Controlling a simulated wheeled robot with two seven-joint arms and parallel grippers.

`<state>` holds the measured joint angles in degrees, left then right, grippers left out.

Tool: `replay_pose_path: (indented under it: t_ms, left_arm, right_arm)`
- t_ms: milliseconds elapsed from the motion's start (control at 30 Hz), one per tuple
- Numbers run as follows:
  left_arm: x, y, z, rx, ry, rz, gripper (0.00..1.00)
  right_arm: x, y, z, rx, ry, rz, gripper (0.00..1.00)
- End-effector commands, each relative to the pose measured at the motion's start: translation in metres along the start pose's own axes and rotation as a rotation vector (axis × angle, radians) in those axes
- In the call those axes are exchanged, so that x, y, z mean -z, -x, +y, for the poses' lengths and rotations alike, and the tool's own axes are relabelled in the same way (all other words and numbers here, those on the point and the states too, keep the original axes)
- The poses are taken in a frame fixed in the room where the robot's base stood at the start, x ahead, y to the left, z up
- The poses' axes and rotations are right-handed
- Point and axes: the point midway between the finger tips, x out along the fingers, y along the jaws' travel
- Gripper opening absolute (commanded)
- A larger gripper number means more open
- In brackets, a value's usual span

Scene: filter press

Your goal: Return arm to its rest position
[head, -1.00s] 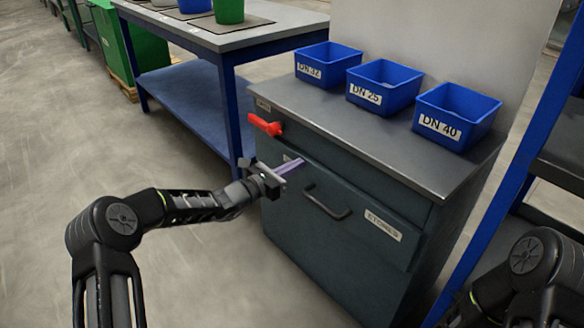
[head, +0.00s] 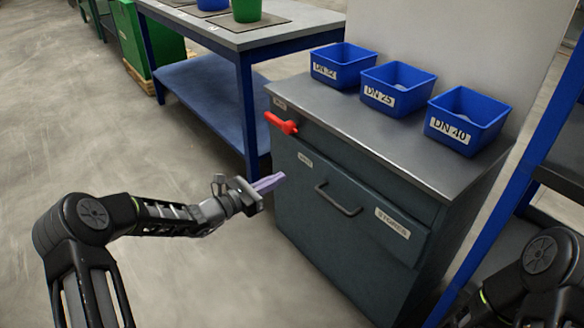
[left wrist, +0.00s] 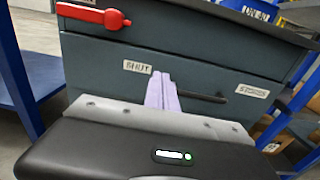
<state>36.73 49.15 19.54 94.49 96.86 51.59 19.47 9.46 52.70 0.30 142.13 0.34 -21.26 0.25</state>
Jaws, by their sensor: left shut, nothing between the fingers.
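My left arm (head: 165,215) reaches in from the left of the head view. Its gripper (head: 270,183) is shut and empty, with its pale purple fingers together. It is in front of the dark cabinet, left of the drawer handle (head: 338,199), and appears apart from it. The red lever (head: 281,123) is on the cabinet's upper left front. Part of my right arm (head: 540,275) shows at the lower right; its gripper is out of view.
The drawer cabinet (head: 330,240) bears several items, among them blue bins labelled DN 25 (head: 398,90) and DN 40 (head: 467,120). A blue-framed workbench (head: 245,100) stands behind left. A blue rack post (head: 500,210) is at the right. The floor at left is clear.

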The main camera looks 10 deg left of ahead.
Motion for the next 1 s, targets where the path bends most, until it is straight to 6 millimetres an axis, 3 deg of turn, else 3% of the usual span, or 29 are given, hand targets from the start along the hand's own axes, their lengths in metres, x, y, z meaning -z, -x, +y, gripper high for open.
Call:
replay_pose_path:
  t_ms: [200, 733, 867, 1000]
  left_arm:
    - [0.001, 0.018, 0.0, 0.0, 0.001, 0.001, 0.0]
    - [0.004, 0.018, 0.001, -0.003, -0.011, 0.013, 0.0]
    - [0.03, 0.02, -0.005, 0.017, -0.073, 0.113, 0.0]
    - [0.088, 0.035, -0.038, 0.114, -0.188, 0.308, 0.0]
  right_arm:
    - [-0.001, 0.006, -0.002, 0.0, 0.0, -0.003, 0.65]
    - [-0.001, 0.005, -0.001, 0.0, 0.0, -0.003, 0.65]
    - [-0.001, 0.005, -0.001, 0.0, 0.0, -0.003, 0.65]
    - [-0.001, 0.005, -0.001, 0.0, 0.0, -0.003, 0.65]
